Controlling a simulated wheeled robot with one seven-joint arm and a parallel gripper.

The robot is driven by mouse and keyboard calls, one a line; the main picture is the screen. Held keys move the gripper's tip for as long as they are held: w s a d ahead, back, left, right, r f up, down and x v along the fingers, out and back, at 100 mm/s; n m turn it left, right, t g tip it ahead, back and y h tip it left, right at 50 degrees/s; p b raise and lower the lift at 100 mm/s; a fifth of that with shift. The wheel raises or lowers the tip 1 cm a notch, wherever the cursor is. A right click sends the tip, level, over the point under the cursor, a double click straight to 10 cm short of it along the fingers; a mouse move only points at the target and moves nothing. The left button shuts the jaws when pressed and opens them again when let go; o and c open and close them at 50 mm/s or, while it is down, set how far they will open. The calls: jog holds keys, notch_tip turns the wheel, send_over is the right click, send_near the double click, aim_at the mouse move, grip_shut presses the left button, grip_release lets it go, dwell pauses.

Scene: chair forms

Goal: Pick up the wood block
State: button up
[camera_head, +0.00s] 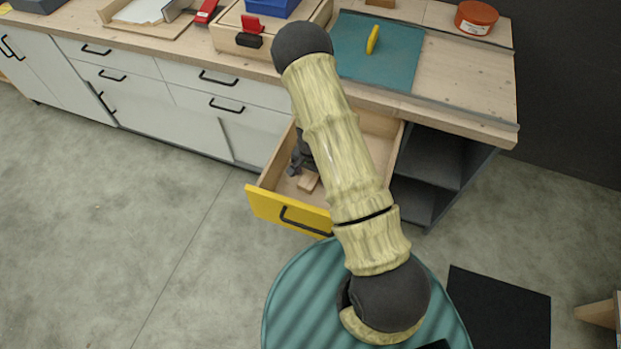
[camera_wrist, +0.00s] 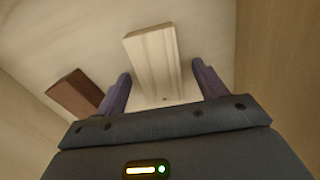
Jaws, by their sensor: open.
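A pale wood block (camera_wrist: 152,62) lies on the drawer floor in the wrist view, its near part between the two fingers of my gripper (camera_wrist: 163,92). The fingers are apart, one on each side of the block, and I see a gap at each side. In the head view the wood block (camera_head: 308,181) shows in the open yellow-fronted drawer (camera_head: 275,207). My gripper also shows there (camera_head: 294,168), down inside the drawer and largely hidden by my arm.
A dark brown block (camera_wrist: 75,92) lies left of my left finger in the wrist view. Drawer walls stand close on both sides. A worktop (camera_head: 465,85) with a blue-green mat (camera_head: 350,55) is above the drawer.

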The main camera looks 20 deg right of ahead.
aim_at(311, 176)
jog(key=c, duration=1.1)
jog(key=shift+r, duration=0.1)
notch_tip(311, 176, up, 10)
jog(key=shift+f+p, duration=0.1)
jog(key=shift+p, duration=0.25)
